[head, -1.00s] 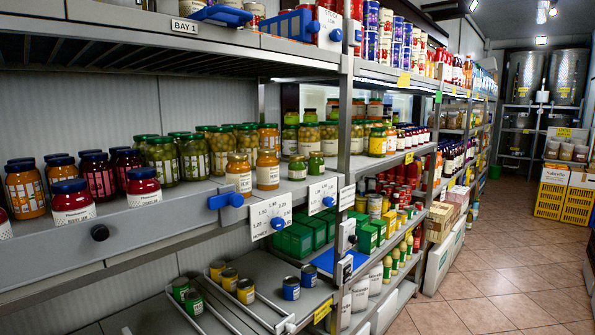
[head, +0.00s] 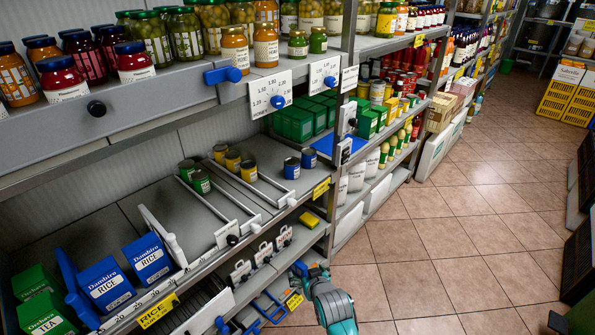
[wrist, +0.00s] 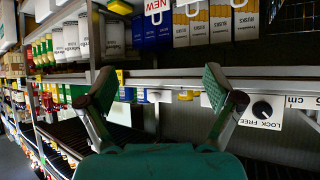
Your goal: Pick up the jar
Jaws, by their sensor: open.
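Several jars stand on the upper shelf in the head view, and I cannot tell which one the task means. Green-lidded jars (head: 186,33) stand behind. My gripper (wrist: 158,80) shows in the wrist view with its two green fingers spread wide and nothing between them. It faces a shelf edge, and no jar is near its fingers. In the head view my teal arm is low, below the jars and to their right.
Lower shelves hold blue rice boxes (head: 102,285), green tea boxes (head: 45,314) and short cans (head: 249,170). Price signs (head: 270,93) and blue clips (head: 222,75) stick out from the upper shelf edge. The tiled aisle floor (head: 430,240) is clear. A dial plate (wrist: 262,110) sits beside my right finger.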

